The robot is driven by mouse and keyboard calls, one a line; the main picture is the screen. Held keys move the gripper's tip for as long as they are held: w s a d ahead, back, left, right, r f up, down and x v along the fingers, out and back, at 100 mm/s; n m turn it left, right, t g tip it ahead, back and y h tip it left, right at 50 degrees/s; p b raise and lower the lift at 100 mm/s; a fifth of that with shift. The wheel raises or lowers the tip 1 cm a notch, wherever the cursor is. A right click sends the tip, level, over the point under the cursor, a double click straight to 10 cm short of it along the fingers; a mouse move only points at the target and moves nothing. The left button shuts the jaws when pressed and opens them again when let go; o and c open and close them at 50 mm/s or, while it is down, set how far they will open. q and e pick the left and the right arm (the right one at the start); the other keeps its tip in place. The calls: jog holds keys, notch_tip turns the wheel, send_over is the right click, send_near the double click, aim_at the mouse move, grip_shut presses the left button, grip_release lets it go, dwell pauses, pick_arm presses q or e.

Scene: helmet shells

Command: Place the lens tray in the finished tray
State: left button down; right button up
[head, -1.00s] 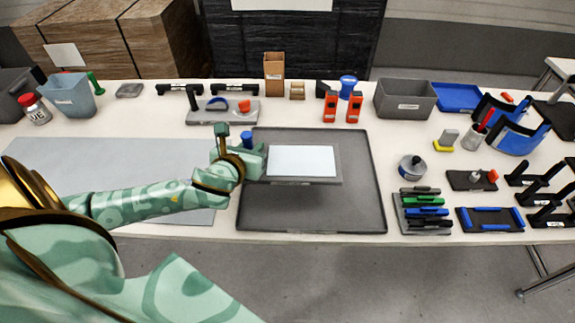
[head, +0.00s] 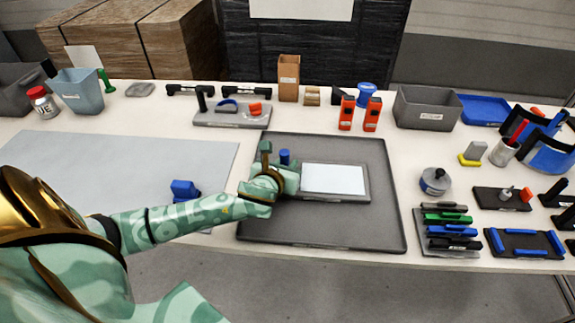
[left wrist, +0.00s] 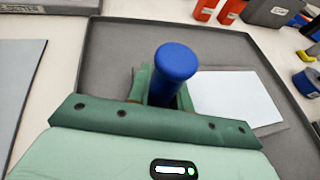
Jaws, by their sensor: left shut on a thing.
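The lens tray, a thin grey tray with a pale white panel (head: 333,179), is over the right-middle part of the finished tray. The finished tray is the large dark grey tray with a low rim (head: 310,231). My left gripper (head: 287,176) is shut at the lens tray's left side, on its upright blue knob (head: 285,156). The knob stands between the fingers in the left wrist view (left wrist: 176,64), where the white panel (left wrist: 234,98) shows to its right. The lens tray looks level and very low; I cannot tell if it touches the floor below. My right gripper is not in view.
A grey mat (head: 110,160) lies to the left, with a blue object (head: 185,190) by my forearm. Two orange-red items (head: 358,114) stand behind the finished tray. A rack of coloured bars (head: 447,228) is to its right. The finished tray's front and back are bare.

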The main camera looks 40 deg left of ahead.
pick_arm(q)
jog(key=c, duration=1.3)
grip_release()
jog(key=shift+f, duration=0.1)
jog(key=shift+s+d+r, duration=0.1)
jog(key=shift+s+r, duration=0.15)
jog(key=shift+r, duration=0.05)
jog(key=p+v, duration=0.4)
jog(key=v, duration=0.6)
jog(key=shift+s+r, duration=0.1)
jog(key=shift+s, duration=0.05)
jog(key=shift+s+d+r, duration=0.15)
jog(key=shift+s, duration=0.35)
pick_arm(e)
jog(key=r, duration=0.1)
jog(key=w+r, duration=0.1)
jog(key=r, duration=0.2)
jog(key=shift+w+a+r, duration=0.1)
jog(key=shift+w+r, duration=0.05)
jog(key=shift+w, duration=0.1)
